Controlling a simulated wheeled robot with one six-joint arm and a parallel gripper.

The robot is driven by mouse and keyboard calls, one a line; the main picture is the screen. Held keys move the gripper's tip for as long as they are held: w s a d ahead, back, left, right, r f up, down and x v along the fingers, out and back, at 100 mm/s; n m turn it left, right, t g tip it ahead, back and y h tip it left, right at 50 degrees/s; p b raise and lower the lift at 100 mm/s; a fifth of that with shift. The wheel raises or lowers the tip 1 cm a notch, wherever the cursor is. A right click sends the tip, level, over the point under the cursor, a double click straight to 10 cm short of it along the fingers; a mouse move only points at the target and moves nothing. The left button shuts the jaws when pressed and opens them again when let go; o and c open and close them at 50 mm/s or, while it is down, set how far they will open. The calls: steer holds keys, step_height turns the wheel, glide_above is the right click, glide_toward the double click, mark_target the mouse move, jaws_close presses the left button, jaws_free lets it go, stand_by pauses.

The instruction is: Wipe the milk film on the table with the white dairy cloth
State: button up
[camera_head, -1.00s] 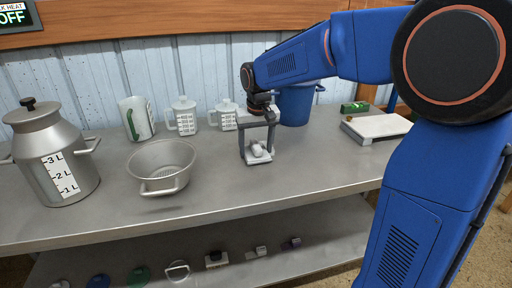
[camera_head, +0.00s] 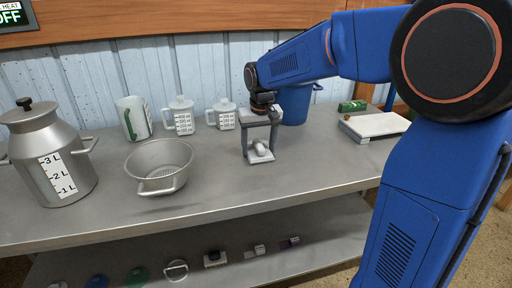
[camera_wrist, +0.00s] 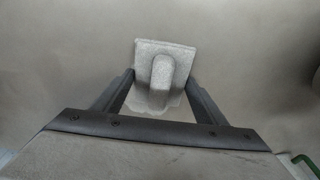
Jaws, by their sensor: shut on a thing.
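The white dairy cloth (camera_head: 261,156) is a pale, square pad with a raised rounded grip on top. It lies low at the metal table (camera_head: 225,188), under my gripper (camera_head: 260,150), which points straight down and is shut on the grip. In the wrist view the cloth (camera_wrist: 176,58) shows between the two dark fingers of my gripper (camera_wrist: 158,90). Whether the cloth presses on the table or hovers just above it is hard to tell. A faint lighter patch, maybe milk film (camera_wrist: 150,105), shows beside the cloth's near edge in the wrist view.
Several measuring jugs (camera_head: 181,116) and a blue bucket (camera_head: 296,105) stand along the back. A white board (camera_head: 376,125) with a green box (camera_head: 352,106) behind is right. The front middle is clear.

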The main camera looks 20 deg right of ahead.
steer(key=shift+d, duration=0.15)
steer(key=shift+d+f, duration=0.15)
steer(key=shift+d, duration=0.45)
steer(key=shift+a, duration=0.15)
steer(key=shift+a, duration=1.45)
steer(key=shift+d, duration=0.1)
steer(key=shift+d, duration=0.8)
